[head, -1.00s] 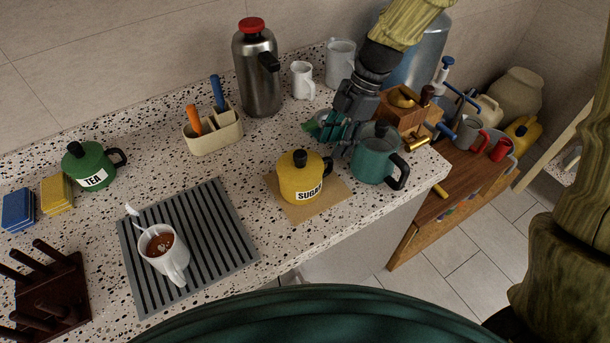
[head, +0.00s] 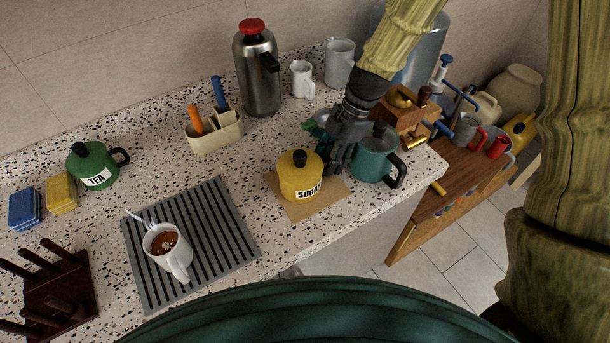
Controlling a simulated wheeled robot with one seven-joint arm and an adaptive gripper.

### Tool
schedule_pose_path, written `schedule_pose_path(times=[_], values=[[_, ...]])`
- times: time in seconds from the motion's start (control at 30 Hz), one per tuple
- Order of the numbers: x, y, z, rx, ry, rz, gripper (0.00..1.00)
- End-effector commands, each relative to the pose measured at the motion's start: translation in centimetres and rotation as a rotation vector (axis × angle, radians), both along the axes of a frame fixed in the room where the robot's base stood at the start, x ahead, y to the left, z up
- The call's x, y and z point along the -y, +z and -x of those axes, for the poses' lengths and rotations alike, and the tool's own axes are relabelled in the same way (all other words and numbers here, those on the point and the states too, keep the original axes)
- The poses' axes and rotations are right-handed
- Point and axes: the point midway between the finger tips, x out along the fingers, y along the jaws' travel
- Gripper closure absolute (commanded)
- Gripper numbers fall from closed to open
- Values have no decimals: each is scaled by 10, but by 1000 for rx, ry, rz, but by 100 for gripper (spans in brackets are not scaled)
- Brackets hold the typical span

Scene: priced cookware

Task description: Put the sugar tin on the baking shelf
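The yellow sugar tin (head: 299,180) has a black knob and a black-on-white SUGAR label. It stands upright on a tan mat (head: 335,188) near the counter's front edge. My gripper (head: 330,158) points down just behind and to the right of the tin, between it and the teal pot (head: 371,162). Its fingers are dark and partly hidden behind the tin and pot, so I cannot tell their opening or whether they touch the tin. No shelf labelled for baking is identifiable in view.
A green TEA tin (head: 91,168), a caddy (head: 215,136), a steel flask (head: 257,75) and white mugs stand on the speckled counter. A mug of brown drink (head: 166,250) sits on the striped mat (head: 222,215). A wooden cabinet (head: 447,205) with cans stands at right.

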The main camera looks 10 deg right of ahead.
Motion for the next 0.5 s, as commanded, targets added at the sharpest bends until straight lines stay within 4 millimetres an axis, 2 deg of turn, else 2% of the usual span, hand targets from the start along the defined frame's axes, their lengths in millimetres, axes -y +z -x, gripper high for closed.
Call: schedule_pose_path(times=[0.03, 0.2, 0.5], values=[[0, 0, 0, 0, 0, 0, 68], [0, 0, 0, 0, 0, 0, 99], [0, 1, 0, 0, 0, 0, 100]])
